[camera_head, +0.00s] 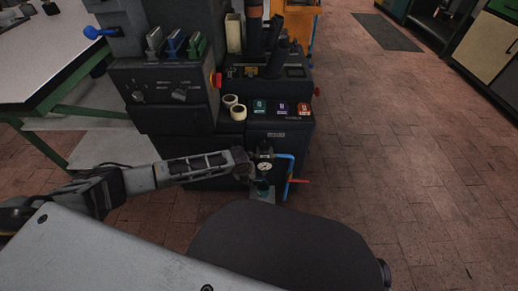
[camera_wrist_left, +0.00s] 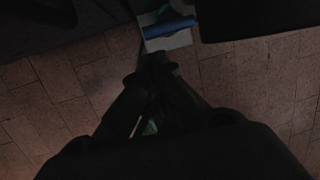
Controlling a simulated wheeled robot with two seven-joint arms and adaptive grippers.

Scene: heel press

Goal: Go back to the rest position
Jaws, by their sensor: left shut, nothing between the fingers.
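My left arm comes in from the left in the head view, and its gripper (camera_head: 242,160) is in front of the lower part of the dark heel press (camera_head: 165,95). The fingers are shut with nothing seen between them. In the left wrist view the closed gripper (camera_wrist_left: 152,65) points at a pale plate with a blue pipe (camera_wrist_left: 170,27) across it, and the brick floor lies below. The gauge (camera_head: 264,167) with its blue pipe (camera_head: 291,170) and red lever (camera_head: 300,181) is just right of the gripper. My right gripper does not show.
A pale worktable (camera_head: 40,55) with a green frame stands at the left. Cream rolls (camera_head: 234,106) sit on the press ledge. The brick floor (camera_head: 420,150) at the right is clear up to the dark mat (camera_head: 374,32) and cabinets (camera_head: 490,50).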

